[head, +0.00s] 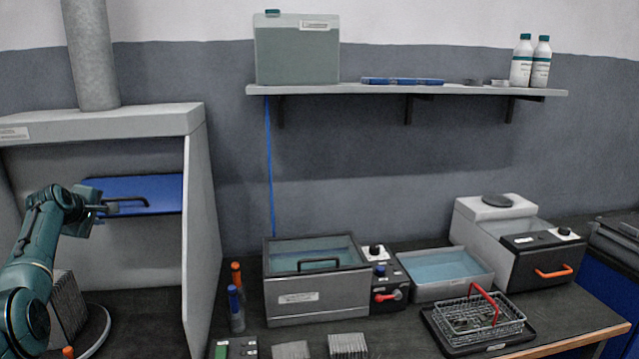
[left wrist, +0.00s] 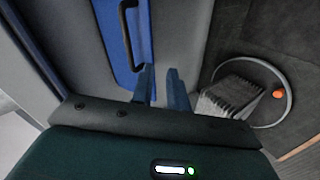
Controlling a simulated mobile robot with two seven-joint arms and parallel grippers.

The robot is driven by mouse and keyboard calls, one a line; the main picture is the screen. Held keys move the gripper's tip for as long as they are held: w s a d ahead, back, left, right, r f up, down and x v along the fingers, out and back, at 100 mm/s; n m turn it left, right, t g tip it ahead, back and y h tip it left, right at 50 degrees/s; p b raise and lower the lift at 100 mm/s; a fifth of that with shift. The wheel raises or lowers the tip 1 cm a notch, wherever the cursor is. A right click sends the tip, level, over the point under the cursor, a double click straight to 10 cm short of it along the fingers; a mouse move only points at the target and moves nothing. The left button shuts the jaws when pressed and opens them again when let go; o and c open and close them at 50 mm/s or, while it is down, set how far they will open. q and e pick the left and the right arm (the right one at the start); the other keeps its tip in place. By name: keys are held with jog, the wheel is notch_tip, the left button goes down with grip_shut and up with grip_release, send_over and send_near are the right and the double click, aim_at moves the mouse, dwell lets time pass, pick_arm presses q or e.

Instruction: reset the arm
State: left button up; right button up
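My left arm comes in from the left of the head view. Its left gripper (head: 100,207) is inside the grey hood, close to the black handle (head: 127,204) of the blue panel (head: 155,188). In the left wrist view the two fingers (left wrist: 161,88) stand apart with nothing seen between them. There the handle (left wrist: 129,35) is on the blue panel (left wrist: 112,50), just left of the fingers. Whether a finger touches it I cannot tell. My right gripper is in neither view.
The hood's side wall (head: 202,235) stands right of my left arm. A stack of grey plates (head: 68,305) sits on a round tray below the gripper. Farther right on the bench are a lidded bath (head: 315,290), an open tray (head: 440,275) and a wire basket (head: 478,318).

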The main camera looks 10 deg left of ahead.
pick_arm(q)
jog(key=s+d+f+m+g, duration=0.1)
jog(key=s+d+f+m, duration=0.25)
jog(key=d+f, duration=0.35)
jog(key=s+d+f+m+g, duration=0.25)
jog(key=d+f+m, duration=0.3)
jog(key=f, duration=0.45)
jog(key=s+d+f+m+h, duration=0.1)
jog(key=s+d+f+m, duration=0.4)
jog(key=s+d+f, duration=0.5)
jog(key=s+d+r+m+g+h, duration=0.1)
jog(key=s+d+m, duration=0.1)
jog(key=s+d, duration=0.6)
jog(key=s+d+r+m+g+h, duration=0.15)
jog(key=s+d, duration=0.35)
jog(key=s, duration=0.7)
jog(key=s+d+m+g+h, duration=0.1)
jog(key=s+d+m, duration=0.2)
jog(key=s+d, duration=0.45)
jog(key=w+d+f+t+h, duration=0.2)
jog(key=f+t, duration=0.3)
jog(key=f, duration=0.5)
jog(key=shift+w+d+m+t, duration=0.4)
jog(key=shift+w+d+m, duration=0.05)
jog(key=shift+w+d, duration=0.2)
